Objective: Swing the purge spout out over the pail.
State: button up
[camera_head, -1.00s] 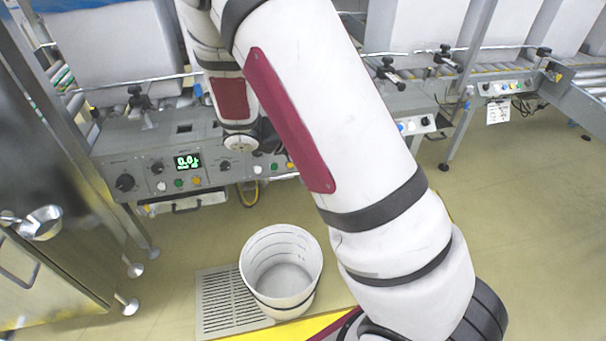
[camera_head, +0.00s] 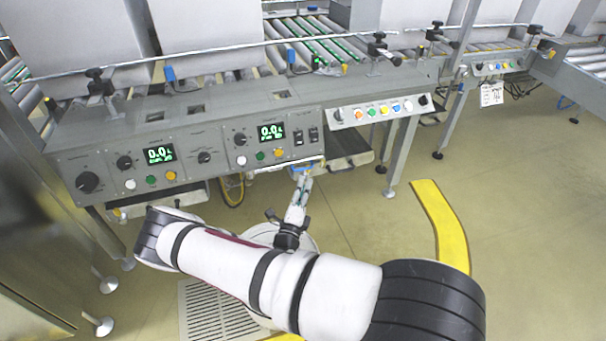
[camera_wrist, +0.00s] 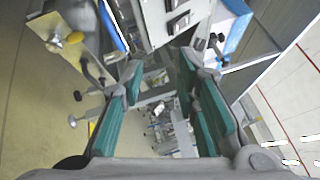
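My gripper (camera_head: 301,192) reaches toward the underside of the grey machine, below the right-hand lit display. In the wrist view its two teal-padded fingers (camera_wrist: 160,78) stand apart, with nothing held between them. The white pail (camera_head: 262,232) stands on the floor, mostly hidden behind my arm; a bit of its rim shows. My gripper is over or in front of the pail in the head view. I cannot make out the purge spout for certain; a small blue fitting (camera_head: 308,164) shows under the machine, just beyond the fingertips.
The grey control panel (camera_head: 205,150) with displays, knobs and buttons spans the middle. A floor grate (camera_head: 200,312) lies beside the pail. A steel cabinet (camera_head: 35,200) stands at left. A yellow floor strip (camera_head: 440,225) lies at right, with open floor around it.

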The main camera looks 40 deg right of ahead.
aim_at(304, 169)
notch_tip(304, 169, down, 6)
jog(key=n+t+y+b, duration=0.1)
jog(key=n+t+y, duration=0.1)
jog(key=n+y, duration=0.15)
jog(key=shift+n+h, duration=0.35)
jog(key=b+x, duration=0.4)
jog(key=x, duration=0.9)
jog(key=shift+w, duration=0.5)
jog(key=shift+c, duration=0.3)
grip_shut()
